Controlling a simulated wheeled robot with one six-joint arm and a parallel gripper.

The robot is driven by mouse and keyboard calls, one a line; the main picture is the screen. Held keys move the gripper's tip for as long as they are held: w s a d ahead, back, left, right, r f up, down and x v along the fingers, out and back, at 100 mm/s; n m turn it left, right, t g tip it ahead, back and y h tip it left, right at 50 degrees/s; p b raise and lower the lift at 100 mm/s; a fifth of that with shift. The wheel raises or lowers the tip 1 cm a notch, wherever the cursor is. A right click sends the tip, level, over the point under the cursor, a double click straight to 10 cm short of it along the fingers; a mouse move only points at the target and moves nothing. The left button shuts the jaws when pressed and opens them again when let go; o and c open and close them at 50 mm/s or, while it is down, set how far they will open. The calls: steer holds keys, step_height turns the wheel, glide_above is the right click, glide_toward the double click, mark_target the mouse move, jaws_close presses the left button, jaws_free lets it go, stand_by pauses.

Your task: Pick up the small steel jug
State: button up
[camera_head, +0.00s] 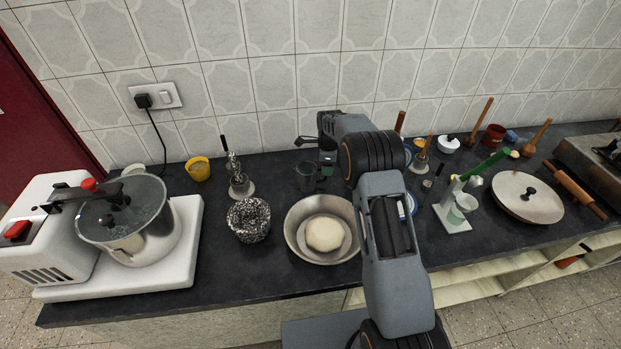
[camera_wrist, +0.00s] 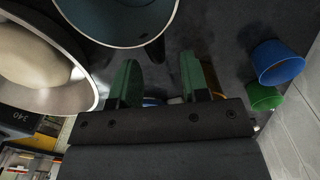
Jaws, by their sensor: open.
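A small grey steel vessel, apparently the jug (camera_head: 306,178), stands on the dark counter just behind the dough bowl. In the wrist view a round steel rim with a dark inside, which looks like the same jug (camera_wrist: 118,22), is cut off by the top edge. My gripper (camera_head: 326,163) is just right of the jug in the head view. In the wrist view the two green fingers of my gripper (camera_wrist: 160,75) are spread apart, with nothing between them. The rim lies ahead of the left finger; I cannot tell the exact gap. No handle is clear.
A steel bowl (camera_head: 293,236) with dough is close in front. A dark metallic woven bowl (camera_head: 249,221) and a steel stand (camera_head: 240,185) are on the left. Blue (camera_wrist: 277,63) and green (camera_wrist: 264,97) cups stand right in the wrist view. The tiled wall is behind.

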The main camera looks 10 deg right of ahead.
steer(key=shift+a+f+p, duration=0.1)
steer(key=shift+f+p, duration=0.65)
steer(key=shift+f, duration=1.8)
steer(key=shift+c, duration=0.3)
jaws_close()
